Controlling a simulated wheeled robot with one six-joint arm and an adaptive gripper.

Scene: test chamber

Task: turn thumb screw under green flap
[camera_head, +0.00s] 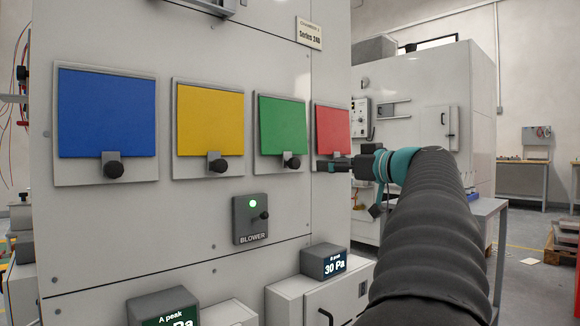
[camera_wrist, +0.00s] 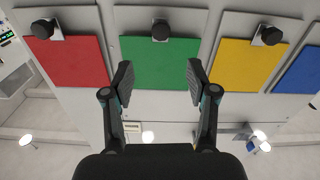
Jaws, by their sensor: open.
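The green flap (camera_head: 282,124) is a square panel on the white cabinet front, between the yellow and red flaps. Its black thumb screw (camera_head: 292,161) sits on a small grey bracket at the flap's lower edge. In the wrist view, which shows the row inverted, the green flap (camera_wrist: 157,63) is in the middle and its thumb screw (camera_wrist: 160,30) is at the top centre. My gripper (camera_wrist: 158,75) is open and empty, its two fingers apart in front of the green flap, not around the screw. In the head view my gripper (camera_head: 325,166) is right of the green flap's screw, by the red flap.
A blue flap (camera_head: 107,113), a yellow flap (camera_head: 210,120) and a red flap (camera_head: 332,130) share the row, with similar screws. A blower switch box (camera_head: 250,219) lies below. A display box (camera_head: 323,262) reading 30 Pa stands lower right.

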